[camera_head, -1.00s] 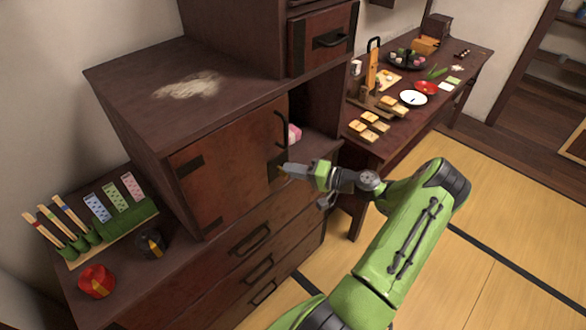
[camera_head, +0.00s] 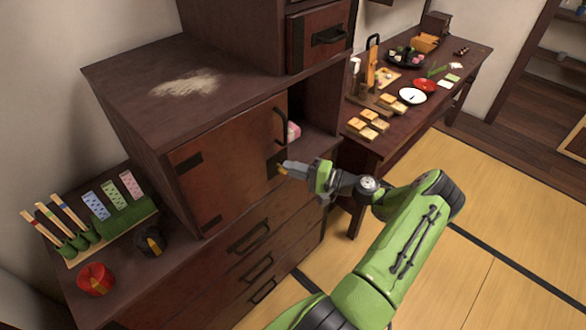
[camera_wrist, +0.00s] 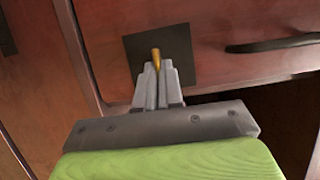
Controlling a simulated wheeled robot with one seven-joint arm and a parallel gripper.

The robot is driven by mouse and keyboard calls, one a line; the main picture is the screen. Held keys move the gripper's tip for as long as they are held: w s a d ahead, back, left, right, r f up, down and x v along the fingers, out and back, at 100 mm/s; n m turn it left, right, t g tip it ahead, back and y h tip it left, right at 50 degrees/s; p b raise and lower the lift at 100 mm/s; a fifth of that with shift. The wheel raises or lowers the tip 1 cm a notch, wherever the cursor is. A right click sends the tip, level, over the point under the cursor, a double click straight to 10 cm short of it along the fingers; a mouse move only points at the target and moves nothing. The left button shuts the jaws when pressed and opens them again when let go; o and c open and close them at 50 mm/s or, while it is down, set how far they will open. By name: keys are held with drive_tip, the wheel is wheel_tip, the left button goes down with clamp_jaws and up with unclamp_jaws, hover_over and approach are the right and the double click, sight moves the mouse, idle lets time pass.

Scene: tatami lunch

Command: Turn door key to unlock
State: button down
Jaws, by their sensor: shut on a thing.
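The cabinet door (camera_head: 225,170) is reddish-brown wood and looks closed. A dark square lock plate (camera_head: 276,163) sits on its right edge, below the dark handle (camera_head: 281,127). In the wrist view the plate (camera_wrist: 185,45) is straight ahead and the handle (camera_wrist: 275,44) is to the right. A small brass key (camera_wrist: 156,54) stands between my fingertips and the plate. My gripper (camera_head: 288,168) is shut on the key, close in front of the plate; it also shows in the wrist view (camera_wrist: 157,85). The key's far end and the keyhole are hidden, so I cannot tell how deep it sits.
Drawers (camera_head: 260,250) lie below the door. A green stand with sticks and patterned strips (camera_head: 115,215), a red round container (camera_head: 95,279) and a black one (camera_head: 151,242) stand at left. A food table (camera_head: 385,140) stands behind my arm. The tatami (camera_head: 500,200) at right is clear.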

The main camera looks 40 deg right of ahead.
drive_tip(key=c, duration=1.3)
unclamp_jaws()
drive_tip(key=v, duration=1.6)
drive_tip(key=shift+f, duration=0.1)
drive_tip(key=shift+w, duration=0.1)
